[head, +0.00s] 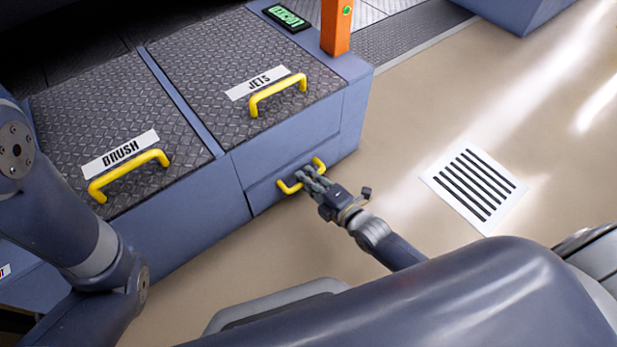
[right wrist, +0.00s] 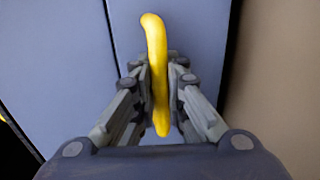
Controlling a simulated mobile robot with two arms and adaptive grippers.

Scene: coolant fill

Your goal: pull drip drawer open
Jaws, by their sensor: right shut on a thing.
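The drip drawer (head: 262,196) is the low blue front panel beneath the JETS lid, and it looks flush with the cabinet. Its yellow handle (head: 287,187) is on that front; it also shows upright in the middle of the right wrist view (right wrist: 156,40). My right gripper (head: 311,174) is at the handle, shut on it, with one finger on each side of the bar in the right wrist view (right wrist: 162,85). The fingers hide the handle's middle. My left arm comes in at the left of the head view; its gripper is not in view.
The JETS lid (head: 210,60) and the BRUSH lid (head: 75,120) have yellow handles on top. A floor grate (head: 474,183) lies right of my right gripper. The floor before the drawer is clear.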

